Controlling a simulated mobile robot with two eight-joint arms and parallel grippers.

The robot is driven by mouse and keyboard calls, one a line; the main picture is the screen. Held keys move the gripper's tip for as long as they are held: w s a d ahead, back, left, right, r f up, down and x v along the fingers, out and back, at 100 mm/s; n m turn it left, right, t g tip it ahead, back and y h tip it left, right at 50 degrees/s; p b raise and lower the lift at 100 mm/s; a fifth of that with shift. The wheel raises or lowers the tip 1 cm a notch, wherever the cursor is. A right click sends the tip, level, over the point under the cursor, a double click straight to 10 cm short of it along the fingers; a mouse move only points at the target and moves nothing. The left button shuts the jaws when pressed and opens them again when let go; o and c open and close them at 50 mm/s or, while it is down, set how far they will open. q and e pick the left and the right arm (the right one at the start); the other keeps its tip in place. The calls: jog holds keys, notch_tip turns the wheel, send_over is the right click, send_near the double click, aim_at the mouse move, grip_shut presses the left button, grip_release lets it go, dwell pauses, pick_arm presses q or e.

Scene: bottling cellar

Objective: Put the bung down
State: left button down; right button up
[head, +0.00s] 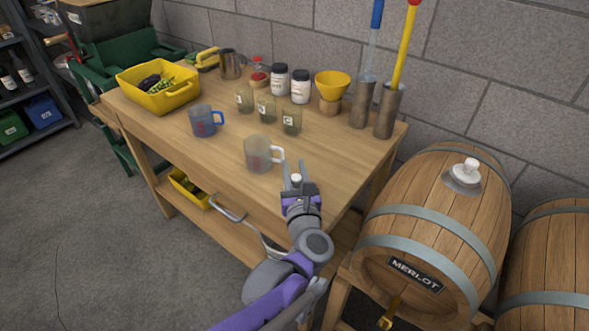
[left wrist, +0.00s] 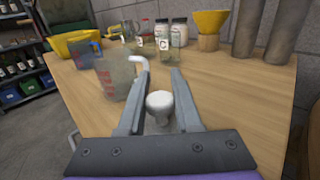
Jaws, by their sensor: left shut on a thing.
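My left gripper (head: 294,172) is over the front right part of the wooden workbench (head: 330,155), shut on a small white bung (head: 296,179). In the left wrist view the bung (left wrist: 160,103) shows its rounded top between the two grey fingers (left wrist: 157,100). I cannot tell whether its lower end touches the bench top. A clear measuring jug (head: 258,154) with a white handle stands just left of the gripper, apart from it. My right gripper is in neither view.
A blue-handled jug (head: 203,121), several small glass jars (head: 266,108) and a yellow funnel (head: 332,87) stand farther back. Metal cylinders (head: 387,112) hold tools at the back right. The Merlot barrel (head: 440,215), with a white-topped fitting (head: 463,176), is right of the bench.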

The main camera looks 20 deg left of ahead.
pick_arm(q)
jog(key=shift+f, duration=0.15)
jog(key=c, duration=0.6)
grip_release()
jog(key=shift+r, duration=0.2)
jog(key=p+v, duration=0.2)
jog(key=v, duration=1)
